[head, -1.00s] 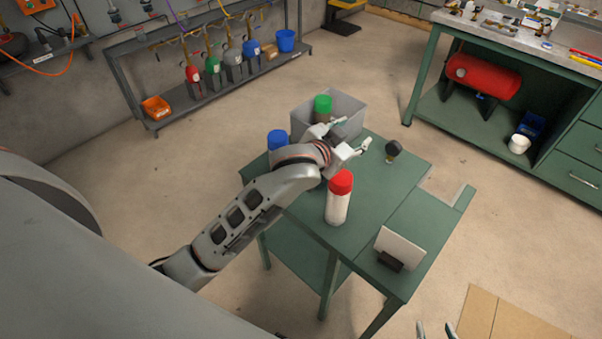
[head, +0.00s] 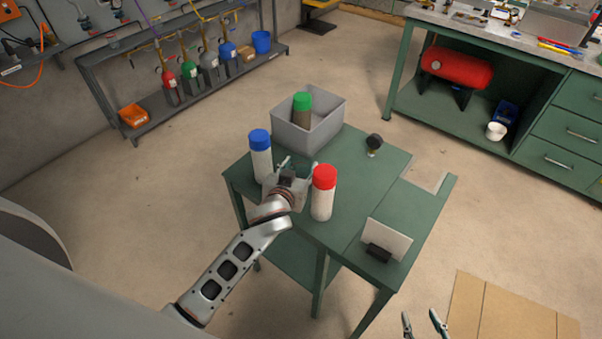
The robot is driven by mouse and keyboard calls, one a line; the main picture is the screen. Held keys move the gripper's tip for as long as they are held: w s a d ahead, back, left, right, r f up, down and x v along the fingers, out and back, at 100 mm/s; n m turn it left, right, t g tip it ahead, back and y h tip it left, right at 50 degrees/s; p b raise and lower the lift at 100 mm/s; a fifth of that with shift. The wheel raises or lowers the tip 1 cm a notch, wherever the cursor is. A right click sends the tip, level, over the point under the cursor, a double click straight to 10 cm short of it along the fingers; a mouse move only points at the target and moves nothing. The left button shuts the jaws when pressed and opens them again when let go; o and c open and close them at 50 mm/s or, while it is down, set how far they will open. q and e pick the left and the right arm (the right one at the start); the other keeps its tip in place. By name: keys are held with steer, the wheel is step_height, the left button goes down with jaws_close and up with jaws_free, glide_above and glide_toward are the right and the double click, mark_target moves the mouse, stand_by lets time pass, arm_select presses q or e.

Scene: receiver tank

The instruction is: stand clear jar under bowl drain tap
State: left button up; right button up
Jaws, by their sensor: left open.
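My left gripper (head: 300,168) is open over the green table (head: 340,220), between a blue-capped bottle (head: 261,160) and a red-capped bottle (head: 322,198). I cannot see anything held between its fingers. My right gripper (head: 423,325) shows only as two separated fingertips at the bottom edge, above the floor; it looks open and empty. A red tank (head: 458,66) lies on the lower shelf of the workbench at the upper right. A tap under it is too small to make out. I cannot pick out a clear jar in this view.
A grey bin (head: 325,130) holding a green-capped bottle (head: 302,115) stands at the table's back. A small gauge (head: 374,142) and a white card (head: 387,238) are also there. A white cup (head: 496,131) is near the tank. Cardboard (head: 490,305) lies on the floor.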

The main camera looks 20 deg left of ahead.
mark_target(304, 160)
arm_select(q)
steer(key=shift+b+x, duration=0.3)
steer(key=shift+x, duration=2.8)
steer(key=c, duration=1.2)
jaws_close()
